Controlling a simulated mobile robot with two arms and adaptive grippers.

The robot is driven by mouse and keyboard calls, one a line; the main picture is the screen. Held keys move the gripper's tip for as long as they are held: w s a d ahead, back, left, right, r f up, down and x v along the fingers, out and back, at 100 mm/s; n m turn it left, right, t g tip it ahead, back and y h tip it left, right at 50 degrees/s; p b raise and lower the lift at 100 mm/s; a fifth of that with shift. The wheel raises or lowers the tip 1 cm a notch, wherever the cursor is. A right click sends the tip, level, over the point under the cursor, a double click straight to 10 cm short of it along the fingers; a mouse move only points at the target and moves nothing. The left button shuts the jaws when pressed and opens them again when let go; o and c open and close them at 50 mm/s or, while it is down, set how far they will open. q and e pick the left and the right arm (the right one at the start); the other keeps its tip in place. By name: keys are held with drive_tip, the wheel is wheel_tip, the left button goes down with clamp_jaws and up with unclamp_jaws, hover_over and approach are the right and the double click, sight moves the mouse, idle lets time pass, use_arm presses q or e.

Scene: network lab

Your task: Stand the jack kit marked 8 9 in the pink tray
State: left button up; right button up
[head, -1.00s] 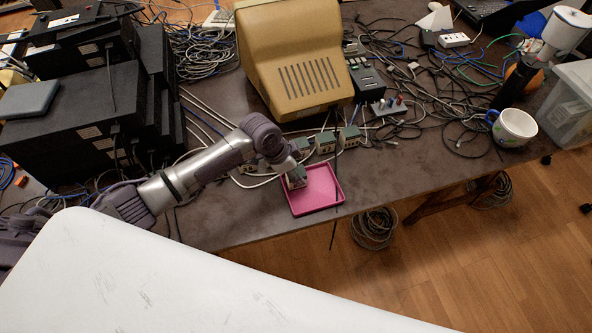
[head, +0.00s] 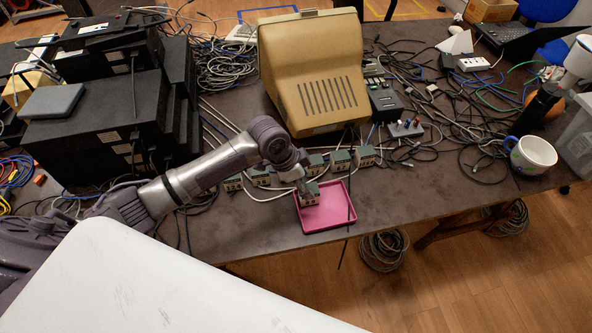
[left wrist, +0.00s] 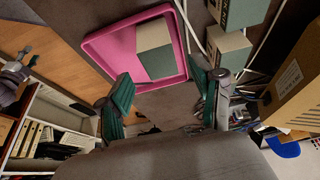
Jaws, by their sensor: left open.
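The pink tray (head: 340,217) lies near the front edge of the table. A small grey-green and off-white jack kit (head: 308,194) is inside it, toward its back left corner. In the left wrist view the kit (left wrist: 155,50) sits in the tray (left wrist: 112,42), with its green and off-white faces showing. Its marking cannot be read. My left gripper (head: 302,180) is just above the kit. In the left wrist view its two green-padded fingers (left wrist: 166,97) are apart with nothing between them, and the kit is clear of them. My right gripper is not in view.
Several similar kits (head: 340,160) stand in a row behind the tray among pale cables. A beige monitor (head: 312,75) stands behind them. Black boxes (head: 90,135) are stacked at left. A white mug (head: 533,155) is at right. The table right of the tray is mostly bare.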

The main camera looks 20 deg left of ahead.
use_arm(q)
drive_tip(key=v, duration=0.8)
